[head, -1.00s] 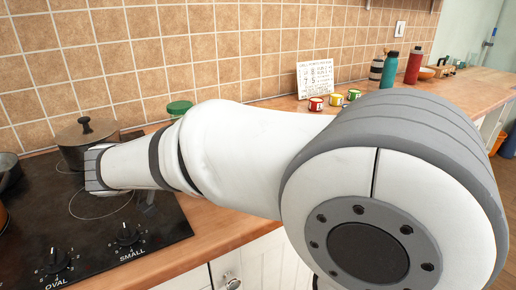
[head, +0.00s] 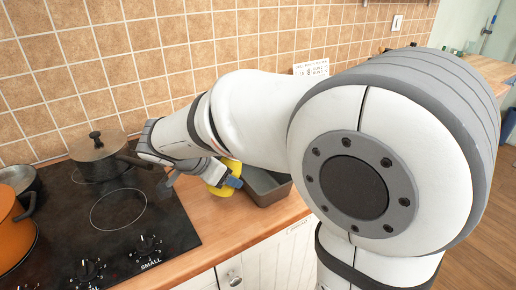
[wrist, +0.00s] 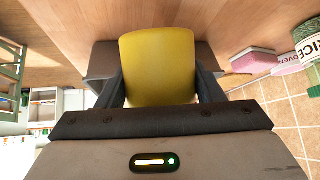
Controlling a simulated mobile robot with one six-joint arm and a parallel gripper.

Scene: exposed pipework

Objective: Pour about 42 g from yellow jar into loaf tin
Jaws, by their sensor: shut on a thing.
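The yellow jar (wrist: 158,66) is held between the two fingers of my gripper (wrist: 162,86), which is shut on it. In the head view, a small part of the yellow jar (head: 221,176) shows below my arm, with a gripper finger (head: 233,182) beside it. The loaf tin (head: 270,188) is a dark grey rectangular tin on the wooden counter, just right of the jar. My arm hides part of it. In the wrist view the loaf tin (wrist: 101,61) shows behind the jar on both sides. The jar's mouth and contents are not visible.
A black hob (head: 115,240) lies to the left, with a lidded pot (head: 97,152) at its back and an orange pot (head: 12,228) at its left. A tiled wall (head: 180,60) stands behind. A pink item (wrist: 254,61) is near the wall in the wrist view.

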